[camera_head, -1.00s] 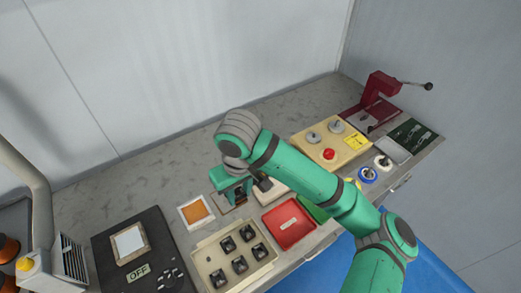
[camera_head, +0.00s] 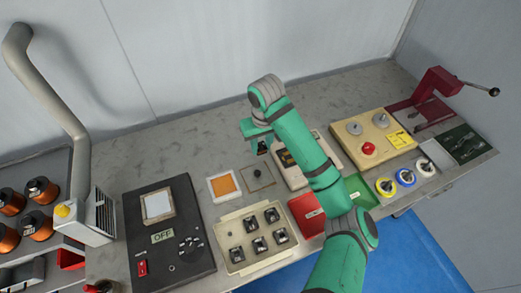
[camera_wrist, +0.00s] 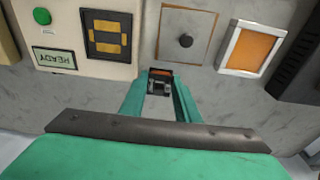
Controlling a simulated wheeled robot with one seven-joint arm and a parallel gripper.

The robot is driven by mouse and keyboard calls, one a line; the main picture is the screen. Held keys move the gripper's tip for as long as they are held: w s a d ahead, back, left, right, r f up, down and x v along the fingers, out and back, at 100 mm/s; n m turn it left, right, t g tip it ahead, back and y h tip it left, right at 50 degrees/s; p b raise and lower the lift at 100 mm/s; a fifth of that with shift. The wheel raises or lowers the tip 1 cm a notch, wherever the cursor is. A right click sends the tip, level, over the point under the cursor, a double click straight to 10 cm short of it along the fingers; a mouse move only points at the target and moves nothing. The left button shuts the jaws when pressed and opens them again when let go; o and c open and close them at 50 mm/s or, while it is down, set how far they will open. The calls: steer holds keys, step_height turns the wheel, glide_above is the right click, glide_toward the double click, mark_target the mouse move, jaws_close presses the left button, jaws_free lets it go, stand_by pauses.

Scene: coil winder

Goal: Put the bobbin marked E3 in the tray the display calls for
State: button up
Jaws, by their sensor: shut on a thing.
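My gripper (camera_head: 262,147) is shut on a small dark bobbin (camera_wrist: 160,82) with an orange-brown band, held above the bench. No E3 mark can be read on it. In the head view this unit (camera_head: 285,157) is partly behind my arm. A red tray (camera_head: 303,210) and a green tray (camera_head: 360,190) lie in front, partly hidden by my arm. A cream tray (camera_head: 234,254) holds several dark bobbins.
A grey plate with a small knob (camera_head: 257,178) and a white-framed orange pad (camera_head: 225,186) lie near the gripper. A black panel reading OFF (camera_head: 162,237) stands at left. A beige box with a red button (camera_head: 368,148) and a red lever press (camera_head: 440,82) stand at right.

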steer(key=shift+w+a+f, duration=0.15)
steer(key=shift+w+f, duration=0.7)
steer(key=shift+f, duration=1.75)
steer(key=shift+f, duration=0.1)
steer(key=o, duration=0.9)
steer(key=shift+c, duration=0.2)
